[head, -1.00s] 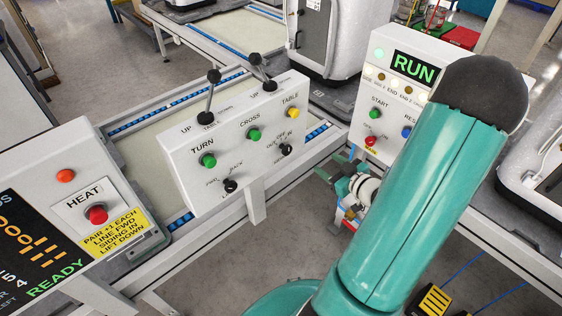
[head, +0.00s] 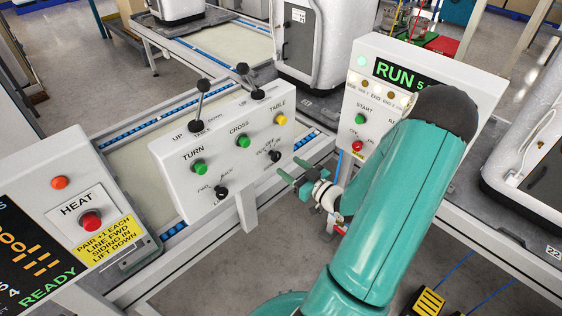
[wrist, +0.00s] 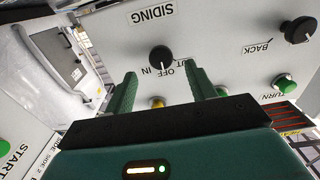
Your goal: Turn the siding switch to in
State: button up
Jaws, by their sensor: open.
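The siding switch (head: 274,156) is a black round knob at the lower right of the white control panel (head: 172,170). In the wrist view the siding switch (wrist: 161,58) shows upside down with its SIDING label and OUT, OFF and IN marks. Its white pointer line seems to point at OFF. My gripper (head: 288,169) is open, with green fingers, just in front of the panel at the lower right of the knob. In the wrist view the knob lies just beyond and between the fingertips of my gripper (wrist: 162,82), apart from them.
A second black knob (head: 221,192), marked FWD and BACK, sits to the left. Green buttons (head: 241,143), a yellow button (head: 281,120) and two upright levers (head: 201,99) are on the same panel.

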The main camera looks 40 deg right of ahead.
aim_at(278, 158)
jog(key=shift+w+a, duration=0.1)
jog(key=shift+w, duration=2.3)
jog(key=c, duration=1)
